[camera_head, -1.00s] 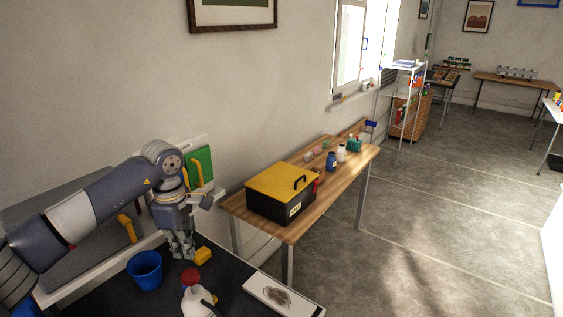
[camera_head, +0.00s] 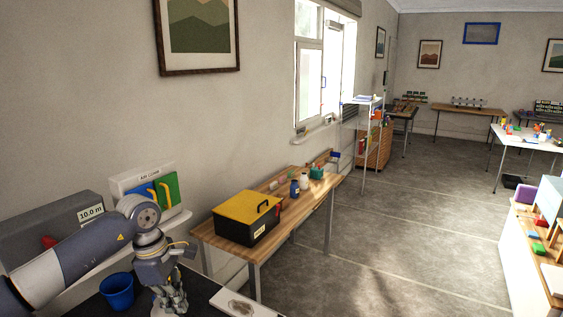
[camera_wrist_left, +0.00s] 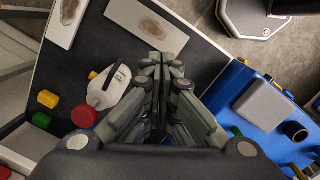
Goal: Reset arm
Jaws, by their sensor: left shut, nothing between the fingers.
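My left gripper (camera_head: 172,303) is over the black table (camera_head: 88,308) at the bottom left of the head view. Its fingers are shut with nothing between them, and the left wrist view shows the fingertips (camera_wrist_left: 160,64) together. A blue cup (camera_head: 117,291) stands just left of the gripper in the head view. My right gripper is not in view.
A yellow block (camera_wrist_left: 47,99) and a green piece (camera_wrist_left: 41,121) lie left of the bottle. A white tray (camera_head: 228,297) lies at the table's right. A wooden table (camera_head: 307,204) bears a black and yellow toolbox (camera_head: 247,217). Open floor (camera_head: 400,250) is to the right.

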